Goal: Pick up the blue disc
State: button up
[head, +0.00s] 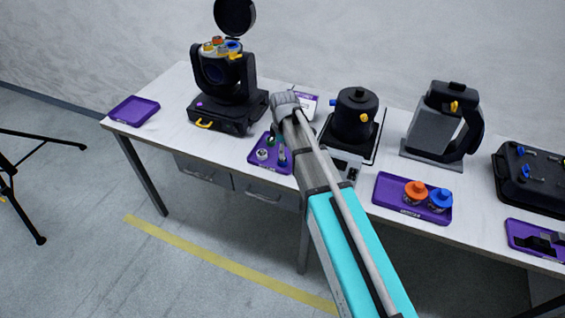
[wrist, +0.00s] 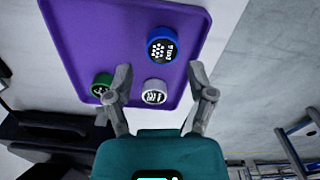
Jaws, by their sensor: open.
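The blue disc (wrist: 162,45) has a dark face with white dots and lettering. It lies on a purple tray (wrist: 95,40) in the wrist view, beyond my fingertips. A white disc (wrist: 154,92) lies nearer, between my fingers as seen in the picture. A green disc (wrist: 102,84) lies by my left finger, which partly covers it. My gripper (wrist: 159,78) is open and empty above the tray's near edge.
A moving-head light (head: 220,85) stands left of the tray. A black pot-like unit (head: 354,115) on a scale stands to the right. Another purple tray (head: 388,200) holds an orange cap (head: 415,191) and a blue cap (head: 440,199). An empty purple tray (head: 133,111) lies far left.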

aim_at(282, 161)
jog(key=shift+s+f+b, duration=0.15)
jog(key=shift+f+b, duration=2)
jog(key=shift+f, duration=0.2)
jog(key=shift+c, duration=0.2)
jog(key=c, duration=0.7)
